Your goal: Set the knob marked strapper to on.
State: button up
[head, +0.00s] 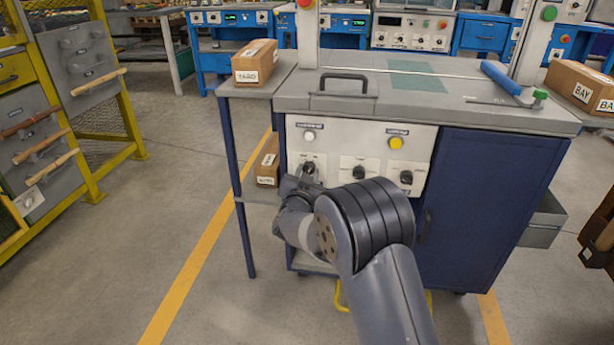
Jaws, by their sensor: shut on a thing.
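The strapping machine's pale control panel (345,150) carries three dark knobs in a row: a left knob (310,168), a middle knob (359,172) and a right knob (406,177). Their labels are too small to read, so I cannot tell which is marked strapper. My gripper (303,176) is at the left knob and shut on it. My wrist and arm come from below and hide the lower part of the panel and most of the fingers. The left knob's pointer direction is not clear.
A white button (309,136) and a yellow button (396,142) sit above the knobs. A blue cabinet door (490,200) is right of the panel. A carton (254,62) stands on the side shelf. Open floor (180,220) lies to the left.

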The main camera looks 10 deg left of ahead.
jog(key=o, duration=1)
jog(key=s+p, duration=0.3)
jog(key=s, duration=0.7)
jog(key=shift+s, duration=0.4)
